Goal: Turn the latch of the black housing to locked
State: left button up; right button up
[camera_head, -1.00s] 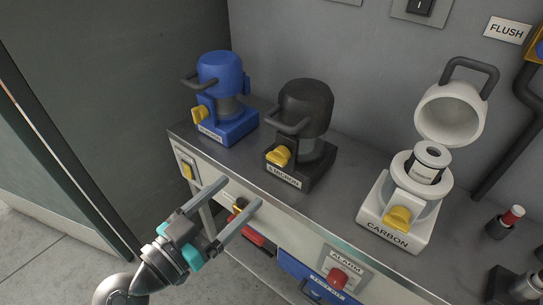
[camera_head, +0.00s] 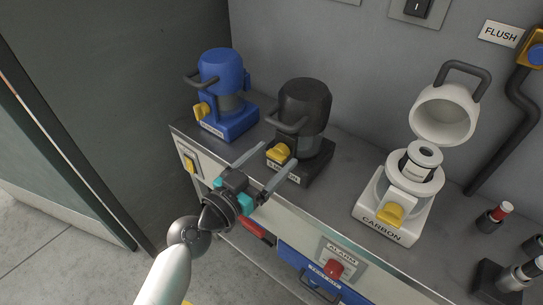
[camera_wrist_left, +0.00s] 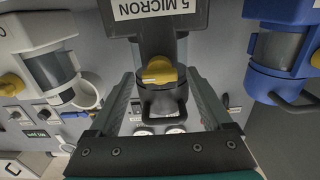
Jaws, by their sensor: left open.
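The black housing (camera_head: 304,108) stands on the bench between the blue and white ones, its domed lid down. Its label (camera_head: 284,172) reads 5 MICRON in the left wrist view. Its yellow latch (camera_head: 279,152) is on the front below the black handle; the latch also shows in the left wrist view (camera_wrist_left: 159,70), lying roughly sideways. My left gripper (camera_head: 280,153) is open and empty in front of the housing. In the left wrist view its two fingers (camera_wrist_left: 161,80) stand either side of the latch, with gaps; contact is not visible. My right gripper is out of view.
The blue housing (camera_head: 222,85) stands close to the left. The white CARBON housing (camera_head: 390,215), lid raised, stands to the right. A red alarm button (camera_head: 333,268) and a drawer (camera_head: 310,275) are on the bench front. Bare benchtop (camera_head: 345,175) lies between the black and white housings.

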pick_arm(q)
jog(key=shift+c, duration=0.3)
grip_shut()
dwell(0.5)
